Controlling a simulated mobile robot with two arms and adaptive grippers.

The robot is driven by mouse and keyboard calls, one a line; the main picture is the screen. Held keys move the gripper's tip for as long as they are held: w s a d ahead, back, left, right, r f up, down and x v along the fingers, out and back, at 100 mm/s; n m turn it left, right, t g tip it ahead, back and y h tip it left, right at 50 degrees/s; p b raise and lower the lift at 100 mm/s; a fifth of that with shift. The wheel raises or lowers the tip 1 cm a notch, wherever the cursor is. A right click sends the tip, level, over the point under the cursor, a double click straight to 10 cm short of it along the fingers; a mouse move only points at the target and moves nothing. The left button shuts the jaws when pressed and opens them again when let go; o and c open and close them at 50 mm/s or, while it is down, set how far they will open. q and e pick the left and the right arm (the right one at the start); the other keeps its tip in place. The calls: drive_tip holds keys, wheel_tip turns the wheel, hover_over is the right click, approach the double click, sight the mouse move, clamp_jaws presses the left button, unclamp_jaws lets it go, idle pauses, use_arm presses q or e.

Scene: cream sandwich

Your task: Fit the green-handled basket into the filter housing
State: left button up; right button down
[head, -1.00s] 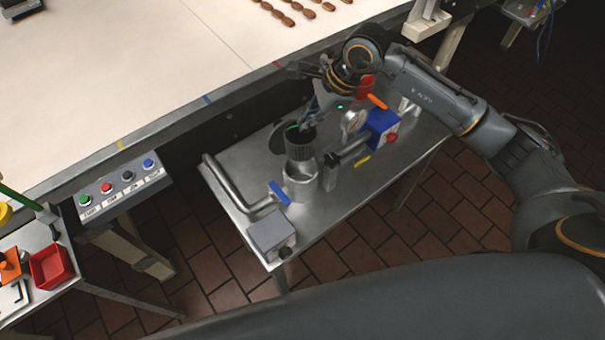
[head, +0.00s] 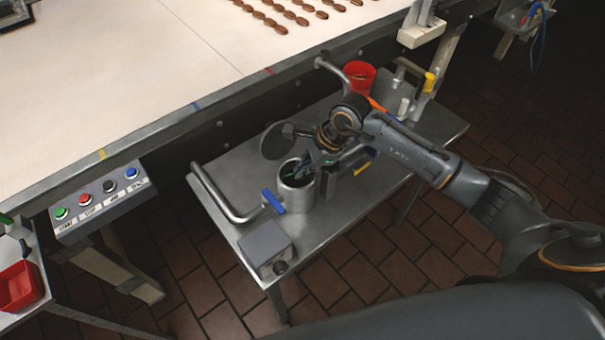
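The filter housing (head: 297,197) is a grey metal cylinder standing upright on the steel side table, its top open. The basket is now mostly hidden inside it; a bit of its green handle (head: 291,173) shows at the mouth. I cannot tell whether the basket sits fully down. My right gripper (head: 303,168) reaches in from the right, its fingertips at the housing mouth and seemingly closed on the handle. My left gripper is not in view.
A round dark lid (head: 278,141) stands behind the housing. A bent pipe with a blue valve lever (head: 273,201) is on its left, a grey box (head: 265,247) in front. A red cup (head: 359,76) stands at the back. The conveyor (head: 130,70) runs behind the table.

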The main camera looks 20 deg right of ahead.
drive_tip(key=shift+w+f, duration=0.1)
drive_tip(key=shift+f, duration=0.2)
drive_tip(key=shift+f, duration=0.15)
drive_tip(key=c, duration=1.5)
unclamp_jaws()
